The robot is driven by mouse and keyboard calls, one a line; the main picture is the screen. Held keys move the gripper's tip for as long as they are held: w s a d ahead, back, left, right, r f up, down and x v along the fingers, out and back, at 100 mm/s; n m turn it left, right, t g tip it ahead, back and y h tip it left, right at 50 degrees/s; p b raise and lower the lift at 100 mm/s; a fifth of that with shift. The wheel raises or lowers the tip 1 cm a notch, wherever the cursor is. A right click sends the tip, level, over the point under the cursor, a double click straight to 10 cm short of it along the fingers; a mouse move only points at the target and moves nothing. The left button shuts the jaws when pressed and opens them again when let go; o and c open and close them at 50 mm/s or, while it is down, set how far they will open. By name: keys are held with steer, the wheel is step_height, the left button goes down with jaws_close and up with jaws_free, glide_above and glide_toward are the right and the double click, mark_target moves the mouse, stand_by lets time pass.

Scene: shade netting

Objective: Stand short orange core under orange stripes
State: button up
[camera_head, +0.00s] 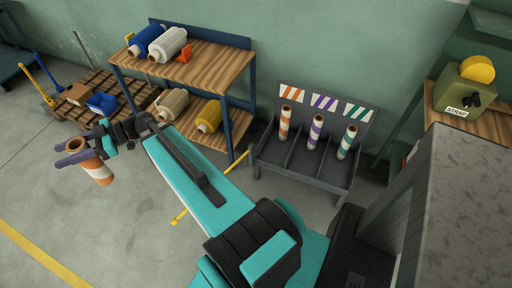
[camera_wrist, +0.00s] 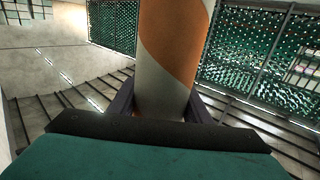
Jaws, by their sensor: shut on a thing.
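My gripper (camera_head: 72,153) is at the left in the head view, shut on a short core with orange and white stripes (camera_head: 97,172). The core also fills the upper middle of the wrist view (camera_wrist: 172,60), between my two fingers. It is off the floor and slightly tilted in the head view. The dark rack (camera_head: 292,182) stands against the wall at right of centre. Its back board has orange stripes (camera_head: 291,93), purple stripes (camera_head: 324,102) and green stripes (camera_head: 357,112). An orange-striped core (camera_head: 285,122), a purple-striped core (camera_head: 316,132) and a green-striped core (camera_head: 347,142) each stand below the matching stripes.
A wooden shelf unit (camera_head: 205,66) with several rolls stands left of the rack. A pallet (camera_head: 93,85) with boxes is at the far left. A yellow bar (camera_head: 238,163) shows beyond my arm. Floor at lower left is clear.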

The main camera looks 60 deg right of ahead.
steer(key=shift+d, duration=0.2)
steer(key=s+d+f+m+t+h+b, duration=0.35)
steer(key=d+f+h+b, duration=0.35)
steer(key=d, duration=0.8)
steer(key=s+d+f+m+t+h+b, duration=0.2)
steer(key=d+f+m+h+b, duration=0.3)
steer(key=d+f+b, duration=0.65)
steer(key=s+d+f+m+t+h+b, duration=0.2)
steer(key=d+f+m+h+b, duration=0.3)
steer(key=d, duration=1.3)
steer(key=s+d+f+m+g+h+b, duration=0.3)
steer(key=s+d+f+m+h+b, duration=0.35)
steer(key=s+d+f, duration=0.75)
steer(key=s+d+f+m+g+h+b, duration=0.2)
steer(key=s+d+f+b, duration=0.3)
steer(key=s+f, duration=0.3)
steer(key=s+d+f+m+g+h+b, duration=0.1)
steer(key=s+d+f+g+h+b, duration=0.3)
steer(key=s+f, duration=0.4)
steer(key=s+d+h, duration=0.1)
steer(key=s, duration=0.3)
steer(key=shift+s+f+m+b, duration=0.15)
steer(key=shift+f+m+b, duration=0.15)
steer(key=shift+m+b, duration=0.1)
steer(key=shift+h, duration=0.25)
